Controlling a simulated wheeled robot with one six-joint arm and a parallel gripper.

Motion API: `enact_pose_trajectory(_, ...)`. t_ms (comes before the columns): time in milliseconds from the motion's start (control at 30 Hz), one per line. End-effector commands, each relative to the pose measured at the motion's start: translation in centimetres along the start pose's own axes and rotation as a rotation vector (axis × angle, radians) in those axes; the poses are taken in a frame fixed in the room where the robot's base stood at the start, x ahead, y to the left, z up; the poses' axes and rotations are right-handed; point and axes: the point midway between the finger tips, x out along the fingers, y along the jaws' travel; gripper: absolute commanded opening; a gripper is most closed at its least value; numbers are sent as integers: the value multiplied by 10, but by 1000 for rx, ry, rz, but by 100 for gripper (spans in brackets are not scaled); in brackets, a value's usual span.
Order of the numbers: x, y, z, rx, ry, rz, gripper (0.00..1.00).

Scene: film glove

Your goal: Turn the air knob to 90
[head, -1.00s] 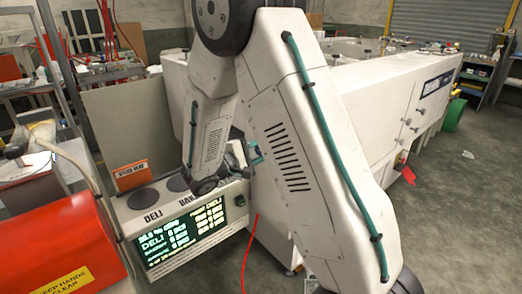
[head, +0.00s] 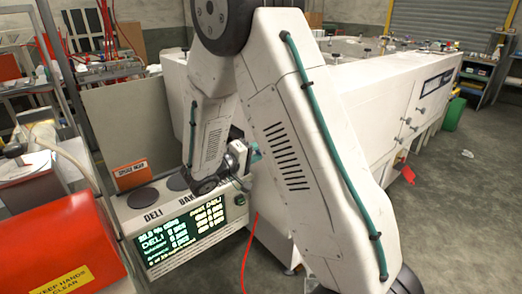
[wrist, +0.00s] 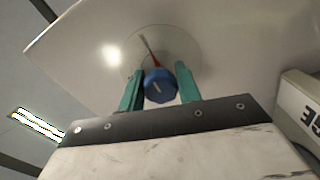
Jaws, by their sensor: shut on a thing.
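A blue knob (wrist: 160,87) with a pale pointer line sits on a round plate on a white panel in the wrist view. A thin red mark (wrist: 150,48) runs from above the knob on the plate. My gripper (wrist: 161,80) has its two green fingers on either side of the knob and is shut on it. In the head view my gripper (head: 254,153) shows only in part beside my arm, and the knob is hidden there. No scale numbers are readable around the knob.
A white cabinet (head: 370,110) fills the space behind my arm. A counter box with a lit green-text display (head: 182,236) and black round pads stands at left. A red cover (head: 60,250) is at the far left. A red cable hangs below my arm.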

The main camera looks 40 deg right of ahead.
Motion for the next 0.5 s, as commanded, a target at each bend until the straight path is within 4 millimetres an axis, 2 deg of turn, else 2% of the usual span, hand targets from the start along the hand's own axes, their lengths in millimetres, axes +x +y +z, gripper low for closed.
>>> enact_pose_trajectory(467, 0, -1, 0, 11, 0, -1, 11)
enact_pose_trajectory(500, 0, -1, 0, 11, 0, -1, 45)
